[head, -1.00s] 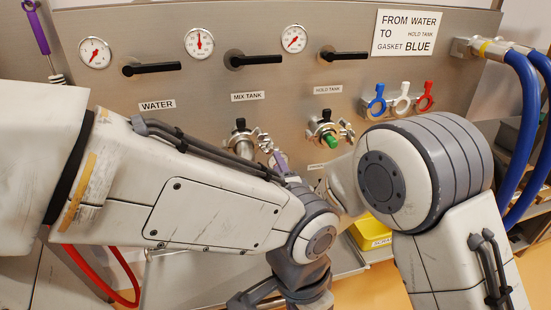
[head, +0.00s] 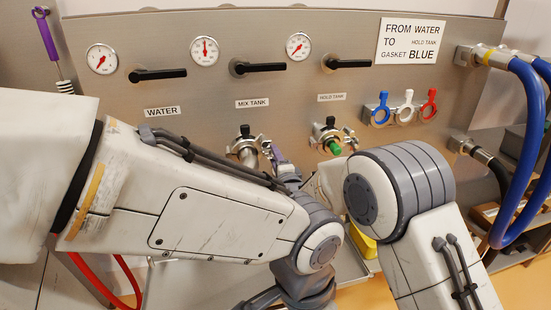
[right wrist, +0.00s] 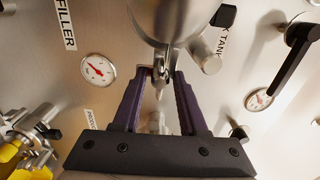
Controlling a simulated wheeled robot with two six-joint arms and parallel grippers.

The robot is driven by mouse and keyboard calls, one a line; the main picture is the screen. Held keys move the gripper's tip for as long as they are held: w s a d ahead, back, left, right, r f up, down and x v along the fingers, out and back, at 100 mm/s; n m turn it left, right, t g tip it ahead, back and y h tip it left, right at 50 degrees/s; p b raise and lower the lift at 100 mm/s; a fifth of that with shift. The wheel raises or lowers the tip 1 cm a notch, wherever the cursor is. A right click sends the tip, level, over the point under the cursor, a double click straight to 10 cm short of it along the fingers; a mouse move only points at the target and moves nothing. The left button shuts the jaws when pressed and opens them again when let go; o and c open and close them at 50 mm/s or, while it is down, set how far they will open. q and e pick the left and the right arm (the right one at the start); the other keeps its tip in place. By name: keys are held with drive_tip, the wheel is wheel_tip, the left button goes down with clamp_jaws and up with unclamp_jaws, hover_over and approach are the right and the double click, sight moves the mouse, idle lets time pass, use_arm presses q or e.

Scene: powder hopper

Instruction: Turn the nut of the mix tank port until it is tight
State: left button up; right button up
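The mix tank port (head: 245,148) is a metal fitting with a winged clamp nut (head: 263,141), under the MIX TANK label (head: 252,103). In the right wrist view the port's metal body (right wrist: 170,18) fills the top middle, and the slim metal nut (right wrist: 159,84) lies between my fingertips. My right gripper (head: 277,153) is beside the port in the head view, partly hidden by my arms. In the right wrist view its two purple fingers (right wrist: 160,78) stand apart around the nut, with small gaps seeming to show; contact is unclear. My left gripper is out of view.
The hold tank port (head: 331,138), with a green part, is close to the right. Black valve handles (head: 258,67) and gauges are above. Blue, white and red clamps (head: 405,107) hang at the right, near blue hoses (head: 528,140). My left arm crosses below the ports.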

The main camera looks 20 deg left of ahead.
drive_tip(key=shift+w, duration=0.1)
clamp_jaws()
drive_tip(key=m+b, duration=0.6)
drive_tip(key=shift+f, duration=0.15)
drive_tip(key=shift+m+b, duration=0.75)
drive_tip(key=shift+m, duration=0.05)
drive_tip(key=shift+d+r, duration=0.1)
drive_tip(key=shift+r, duration=0.2)
